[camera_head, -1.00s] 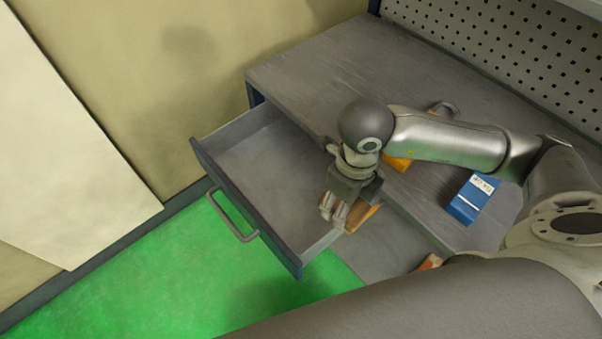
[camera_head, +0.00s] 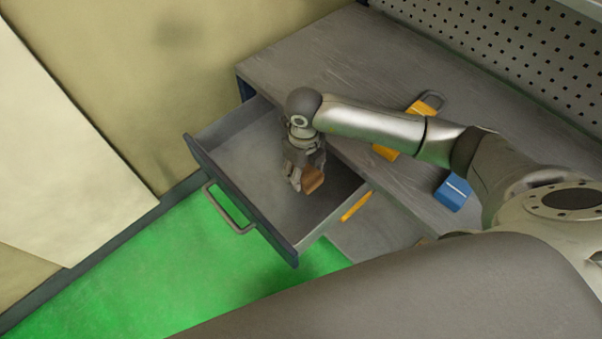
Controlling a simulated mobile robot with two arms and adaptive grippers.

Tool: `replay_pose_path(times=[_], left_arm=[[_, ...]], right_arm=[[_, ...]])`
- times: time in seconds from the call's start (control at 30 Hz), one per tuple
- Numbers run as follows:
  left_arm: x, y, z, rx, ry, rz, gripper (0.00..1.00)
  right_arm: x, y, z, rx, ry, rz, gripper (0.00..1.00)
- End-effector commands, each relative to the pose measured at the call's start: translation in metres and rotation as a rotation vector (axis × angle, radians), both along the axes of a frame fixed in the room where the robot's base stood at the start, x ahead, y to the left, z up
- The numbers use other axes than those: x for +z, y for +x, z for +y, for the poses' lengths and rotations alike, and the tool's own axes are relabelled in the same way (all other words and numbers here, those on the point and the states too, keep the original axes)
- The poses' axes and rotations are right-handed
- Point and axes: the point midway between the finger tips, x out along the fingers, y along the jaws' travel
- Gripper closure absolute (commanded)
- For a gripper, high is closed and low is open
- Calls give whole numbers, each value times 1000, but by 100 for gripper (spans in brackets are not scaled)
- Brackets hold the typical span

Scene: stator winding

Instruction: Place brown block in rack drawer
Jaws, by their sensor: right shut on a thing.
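The rack drawer (camera_head: 232,148) is pulled out from under the bench top, with its handle facing the lower left. My right gripper (camera_head: 303,181) points down over the inside of the open drawer. It is shut on the brown block (camera_head: 313,181). The block is over or inside the drawer near its right side; I cannot tell whether it touches the drawer floor. The rest of the drawer floor in view is empty. My left gripper is not in view.
A yellow-orange object with a grey loop (camera_head: 424,104) lies on the grey bench top (camera_head: 300,62), partly behind my right arm. A blue box (camera_head: 453,192) lies near the bench's front edge. Another yellow-orange object (camera_head: 355,206) is beside the drawer's right wall. A perforated panel (camera_head: 500,60) stands behind.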

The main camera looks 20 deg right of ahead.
Motion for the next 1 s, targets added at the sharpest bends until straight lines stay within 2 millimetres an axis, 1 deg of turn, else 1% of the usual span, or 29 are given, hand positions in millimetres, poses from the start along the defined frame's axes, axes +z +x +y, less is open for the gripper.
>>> replay_pose_path(times=[0.23,0.3,0.43,0.73,0.87,0.9,1.0], left_arm=[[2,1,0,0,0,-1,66],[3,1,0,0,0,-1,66],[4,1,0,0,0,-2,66],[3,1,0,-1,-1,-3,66],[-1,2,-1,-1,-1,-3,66],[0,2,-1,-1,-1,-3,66],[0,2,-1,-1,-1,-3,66]], right_arm=[[-14,11,2,-1,0,1,76],[-26,11,2,-1,0,3,76],[-41,11,2,0,0,1,76],[-44,11,2,0,0,-1,76],[-48,11,2,0,-1,-1,76],[-48,11,2,0,-1,-1,44],[-47,11,2,0,-1,0,31]])
